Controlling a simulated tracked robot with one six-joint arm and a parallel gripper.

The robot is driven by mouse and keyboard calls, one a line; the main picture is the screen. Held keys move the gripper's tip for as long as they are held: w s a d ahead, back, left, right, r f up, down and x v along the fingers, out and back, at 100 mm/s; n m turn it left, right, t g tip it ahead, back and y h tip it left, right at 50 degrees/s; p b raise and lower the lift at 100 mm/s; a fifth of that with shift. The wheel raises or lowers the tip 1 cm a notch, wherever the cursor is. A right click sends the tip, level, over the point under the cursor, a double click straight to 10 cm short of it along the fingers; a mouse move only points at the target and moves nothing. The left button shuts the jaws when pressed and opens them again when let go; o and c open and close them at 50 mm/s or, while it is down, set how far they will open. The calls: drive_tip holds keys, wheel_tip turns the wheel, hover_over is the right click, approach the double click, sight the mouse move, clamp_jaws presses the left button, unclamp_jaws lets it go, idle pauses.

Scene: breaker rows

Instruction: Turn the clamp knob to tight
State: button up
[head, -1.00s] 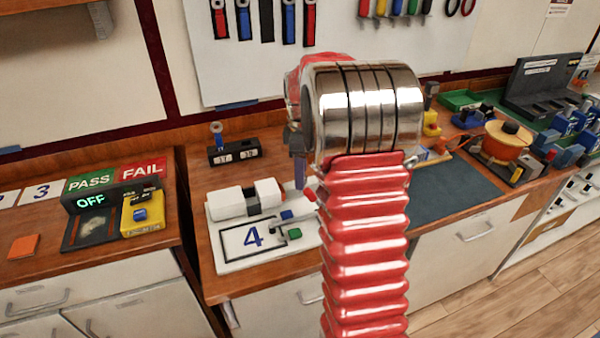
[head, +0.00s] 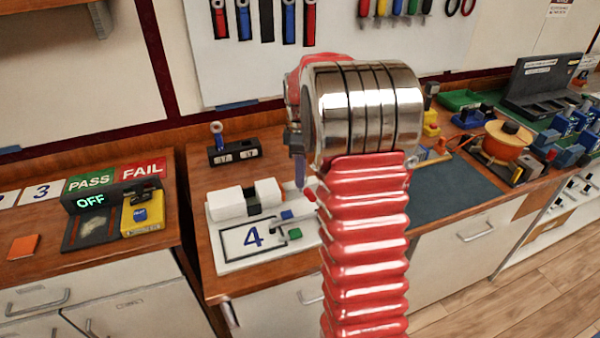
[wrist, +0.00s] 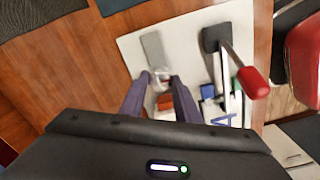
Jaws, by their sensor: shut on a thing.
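My gripper shows in the wrist view (wrist: 161,77), its two dark fingers shut on a small silvery knob (wrist: 160,74), which looks like the clamp knob. The knob sits over a white base plate (wrist: 142,42). In the head view my gripper (head: 298,172) is mostly hidden behind my arm, at the right end of the white clamp fixture (head: 228,204). The fixture stands on the white plate marked 4 (head: 233,264). A lever with a red handle (wrist: 253,82) stands right of the fingers. Any tightness marking on the knob is too small to read.
A black two-window counter (head: 234,148) stands behind the fixture. An OFF display (head: 92,198) and a yellow box (head: 142,218) are on the left bench, across a gap.

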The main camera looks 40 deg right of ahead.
drive_tip(key=shift+m, duration=0.4)
drive_tip(key=m, duration=0.2)
drive_tip(key=shift+m, duration=0.3)
drive_tip(key=m, duration=0.3)
drive_tip(key=shift+m, duration=0.3)
drive_tip(key=m, duration=1.2)
drive_tip(key=shift+m, duration=0.3)
drive_tip(key=m, duration=0.6)
drive_tip(key=shift+w, duration=0.1)
drive_tip(key=o, duration=1.1)
drive_tip(key=shift+c, duration=0.2)
drive_tip(key=shift+r, duration=0.1)
